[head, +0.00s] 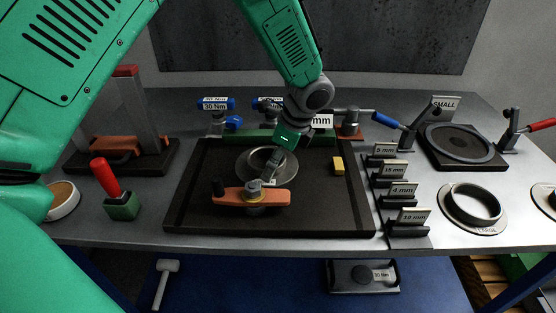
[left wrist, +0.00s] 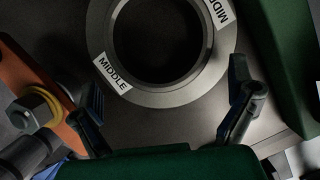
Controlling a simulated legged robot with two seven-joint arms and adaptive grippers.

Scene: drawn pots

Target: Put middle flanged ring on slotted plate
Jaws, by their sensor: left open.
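The middle flanged ring (head: 253,167) is a grey metal ring with a wide flange, lying flat on a dark board (head: 200,205) in the centre of the bench. In the left wrist view the ring (left wrist: 185,95) carries MIDDLE labels. My left gripper (head: 275,167) reaches down over the ring and hides part of it. In the left wrist view the gripper (left wrist: 166,90) is open, its two fingers apart near the ring's near edge. I cannot tell whether they touch it. Which surface is the slotted plate is not clear. My right gripper is out of view.
An orange clamp bar (head: 225,196) with a nut lies just in front of the ring. A yellow block (head: 338,165) is to the right. Labelled thickness blocks (head: 405,192), a round dark fixture (head: 460,142) and another flanged ring (head: 473,205) stand farther right. A red-handled tool (head: 106,177) is left.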

